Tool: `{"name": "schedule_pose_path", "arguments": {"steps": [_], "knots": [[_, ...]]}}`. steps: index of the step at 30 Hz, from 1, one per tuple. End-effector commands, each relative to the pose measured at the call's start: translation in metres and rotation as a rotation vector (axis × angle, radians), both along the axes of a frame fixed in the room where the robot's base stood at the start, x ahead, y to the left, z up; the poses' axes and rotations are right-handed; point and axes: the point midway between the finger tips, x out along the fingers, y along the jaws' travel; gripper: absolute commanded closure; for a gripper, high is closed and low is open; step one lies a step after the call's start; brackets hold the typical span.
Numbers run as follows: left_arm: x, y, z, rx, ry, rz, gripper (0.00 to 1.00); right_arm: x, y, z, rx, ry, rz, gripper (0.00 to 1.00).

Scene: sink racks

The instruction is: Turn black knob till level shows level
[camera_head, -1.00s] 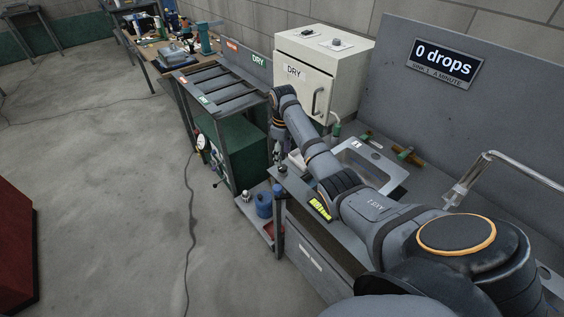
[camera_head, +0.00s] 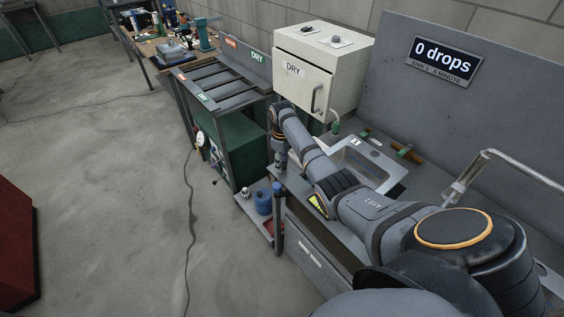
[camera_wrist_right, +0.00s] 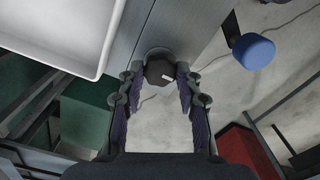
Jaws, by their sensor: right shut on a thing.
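The black knob (camera_wrist_right: 158,71) sits at the edge of a grey metal surface in the right wrist view, with a small light mark on its top. My right gripper (camera_wrist_right: 160,74) has one finger on each side of the knob and is shut on it. In the head view my right gripper (camera_head: 281,160) points down at the left end of the sink counter, and the knob cannot be made out there. A yellow-green patch (camera_head: 317,204) shows beside my right arm; I cannot tell whether it is the level, nor read it. My left gripper is out of view.
The sink (camera_head: 385,172) lies behind my right arm, below a sign (camera_head: 445,63) reading "0 drops". A white cabinet (camera_head: 305,70) marked DRY and a slatted rack (camera_head: 220,88) stand beyond. A blue container (camera_head: 263,201) sits on a low shelf. The floor at left is mostly open.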

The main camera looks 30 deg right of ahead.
Motion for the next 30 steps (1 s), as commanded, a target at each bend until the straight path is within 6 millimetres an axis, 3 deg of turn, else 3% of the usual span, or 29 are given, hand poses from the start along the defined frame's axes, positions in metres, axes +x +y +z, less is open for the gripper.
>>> {"name": "schedule_pose_path", "arguments": {"steps": [14, 30], "knots": [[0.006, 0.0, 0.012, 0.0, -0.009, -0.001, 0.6, 0.0, 0.0, 0.003, 0.001, 0.002, -0.096, 0.97], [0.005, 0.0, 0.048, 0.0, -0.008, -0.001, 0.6, 0.0, 0.0, 0.004, 0.001, 0.002, -0.575, 0.97]]}}
